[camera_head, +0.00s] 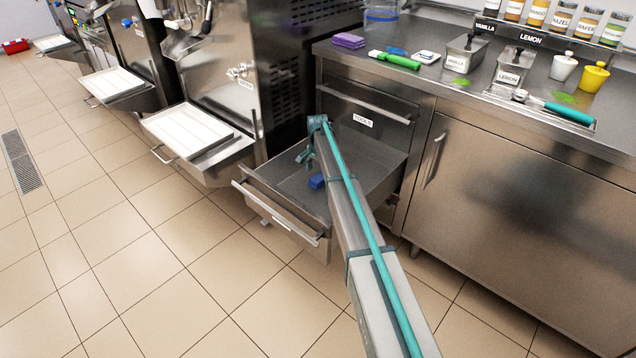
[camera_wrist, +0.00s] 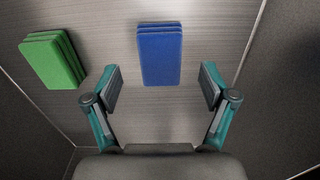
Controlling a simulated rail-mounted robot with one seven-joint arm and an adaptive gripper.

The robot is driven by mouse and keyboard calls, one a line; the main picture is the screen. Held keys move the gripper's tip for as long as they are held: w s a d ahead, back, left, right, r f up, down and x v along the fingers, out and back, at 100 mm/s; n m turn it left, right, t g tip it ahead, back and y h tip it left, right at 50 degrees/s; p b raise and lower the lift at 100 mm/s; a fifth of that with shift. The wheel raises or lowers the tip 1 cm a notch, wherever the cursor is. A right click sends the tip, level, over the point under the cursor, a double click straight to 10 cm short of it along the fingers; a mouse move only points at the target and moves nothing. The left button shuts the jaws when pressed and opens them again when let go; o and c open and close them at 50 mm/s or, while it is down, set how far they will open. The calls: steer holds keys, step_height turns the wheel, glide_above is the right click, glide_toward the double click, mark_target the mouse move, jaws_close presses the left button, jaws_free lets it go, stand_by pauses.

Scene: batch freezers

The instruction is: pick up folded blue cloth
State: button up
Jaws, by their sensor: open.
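A folded blue cloth (camera_wrist: 160,52) lies on the metal floor of an open drawer, ahead of my gripper (camera_wrist: 160,70) in the wrist view. Its near end shows between my two open fingertips, with a gap on each side. The jaws are empty; their height above the cloth is hard to tell. In the head view my gripper (camera_head: 309,158) is down in the drawer, and the blue cloth (camera_head: 317,181) shows just beside my arm, which may hide part of it.
A folded green cloth (camera_wrist: 52,60) lies left of the blue one. The drawer (camera_head: 283,213) has raised walls around my gripper. On the counter above are a purple folded cloth (camera_head: 348,41), a green-handled tool (camera_head: 398,61) and metal tubs (camera_head: 463,53). Freezer trays (camera_head: 188,131) stand left.

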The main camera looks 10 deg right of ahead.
mark_target(318, 178)
step_height(318, 178, down, 4)
steer(key=shift+r, duration=0.1)
steer(key=c, duration=1.2)
steer(key=shift+c, duration=0.2)
steer(key=shift+r, duration=0.1)
